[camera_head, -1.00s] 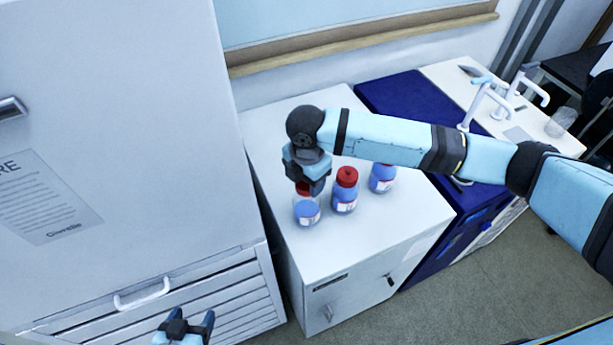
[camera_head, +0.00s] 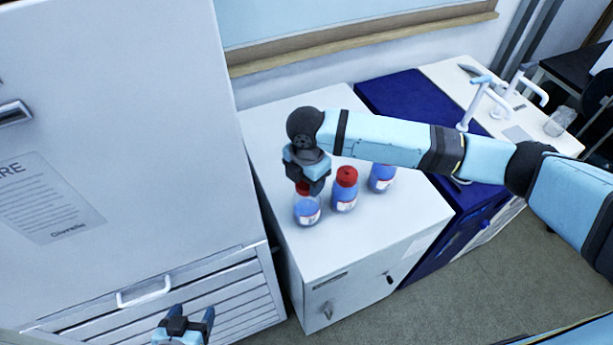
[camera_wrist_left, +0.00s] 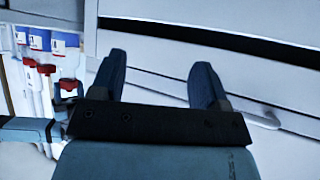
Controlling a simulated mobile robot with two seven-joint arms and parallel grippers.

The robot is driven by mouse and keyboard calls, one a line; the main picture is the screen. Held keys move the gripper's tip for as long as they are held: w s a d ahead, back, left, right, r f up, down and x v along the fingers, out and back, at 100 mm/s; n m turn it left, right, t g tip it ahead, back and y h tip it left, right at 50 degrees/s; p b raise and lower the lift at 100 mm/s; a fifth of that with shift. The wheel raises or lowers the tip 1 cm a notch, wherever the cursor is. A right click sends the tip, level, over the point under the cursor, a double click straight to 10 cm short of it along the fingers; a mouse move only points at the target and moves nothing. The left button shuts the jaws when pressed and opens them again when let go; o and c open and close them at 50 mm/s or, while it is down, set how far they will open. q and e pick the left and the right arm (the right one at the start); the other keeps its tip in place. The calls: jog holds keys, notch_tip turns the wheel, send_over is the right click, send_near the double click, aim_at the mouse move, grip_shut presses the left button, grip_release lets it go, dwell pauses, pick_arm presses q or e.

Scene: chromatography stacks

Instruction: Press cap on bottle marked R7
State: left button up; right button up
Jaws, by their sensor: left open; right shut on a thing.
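Three clear bottles with blue contents and pale labels stand in a row on a white cabinet top (camera_head: 400,225). My right gripper (camera_head: 308,190) is above the left bottle (camera_head: 307,211), shut on a red cap (camera_head: 301,187) at its mouth. I cannot tell how firmly the cap is seated. The middle bottle (camera_head: 344,198) wears a red cap (camera_head: 347,175). The label marks are too small to read. My left gripper (camera_head: 193,316) is open and empty, low at the left; its fingers show in the left wrist view (camera_wrist_left: 160,68).
A tall grey cabinet (camera_head: 120,120) with a posted notice and slatted lower drawers stands left of the bottles. A blue-topped unit (camera_head: 415,105) and a sink counter with white taps (camera_head: 485,95) lie to the right. The front of the white cabinet top is clear.

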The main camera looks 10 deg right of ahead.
dwell(0.4)
jog(key=o, duration=1.3)
jog(key=shift+r, duration=0.1)
jog(key=shift+r+p, duration=1.35)
jog(key=shift+p, duration=0.2)
jog(key=shift+r+p, duration=0.85)
jog(key=shift+r, duration=1.2)
jog(key=shift+c, duration=0.6)
grip_shut()
